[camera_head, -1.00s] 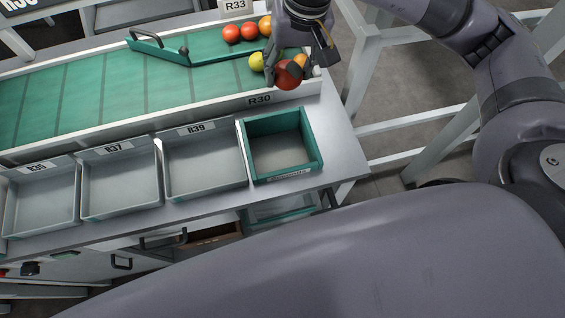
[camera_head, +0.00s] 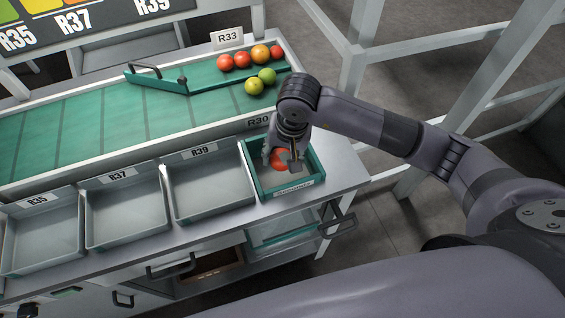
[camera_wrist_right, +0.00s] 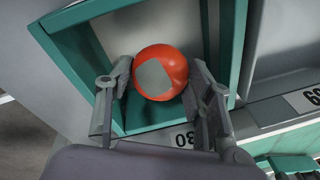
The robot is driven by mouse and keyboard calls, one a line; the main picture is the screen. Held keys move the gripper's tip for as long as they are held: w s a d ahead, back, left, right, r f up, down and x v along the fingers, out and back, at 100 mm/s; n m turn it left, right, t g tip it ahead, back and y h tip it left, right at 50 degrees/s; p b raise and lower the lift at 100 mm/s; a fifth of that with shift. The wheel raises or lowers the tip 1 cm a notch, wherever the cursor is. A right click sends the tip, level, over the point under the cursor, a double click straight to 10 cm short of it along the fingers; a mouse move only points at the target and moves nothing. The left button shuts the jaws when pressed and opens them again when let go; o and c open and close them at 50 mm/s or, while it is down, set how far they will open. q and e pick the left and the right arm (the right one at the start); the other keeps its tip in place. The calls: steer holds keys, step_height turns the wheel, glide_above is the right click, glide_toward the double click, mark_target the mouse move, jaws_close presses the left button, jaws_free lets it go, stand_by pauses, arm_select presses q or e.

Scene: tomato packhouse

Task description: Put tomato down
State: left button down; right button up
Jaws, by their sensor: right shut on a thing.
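A red tomato (camera_head: 280,159) is between the fingers of my right gripper (camera_head: 283,163), which is shut on it. The gripper is in the opening of the green-rimmed tray (camera_head: 264,191) at the right end of the tray row. In the right wrist view the tomato (camera_wrist_right: 160,72) shows a grey patch and sits between the two fingers of the right gripper (camera_wrist_right: 158,88), with the green tray walls (camera_wrist_right: 78,55) around it. I cannot tell whether the tomato touches the tray floor. My left gripper is not in view.
Grey trays R39 (camera_head: 205,210), R37 (camera_head: 122,236) and R35 (camera_head: 38,262) stand empty to the left. On the green belt (camera_head: 130,128) behind, several tomatoes (camera_head: 260,53) lie near a green diverter bar (camera_head: 155,80). White frame posts (camera_head: 365,60) stand to the right.

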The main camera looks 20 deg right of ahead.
mark_target(282, 167)
steer(key=shift+f, duration=0.55)
step_height(282, 167, down, 3)
steer(key=shift+f+p, duration=0.2)
steer(key=shift+p, duration=0.15)
steer(key=shift+f, duration=0.25)
steer(key=shift+f, duration=0.1)
steer(key=shift+f+b, duration=0.1)
steer(key=shift+b, duration=0.2)
steer(key=o, duration=0.8)
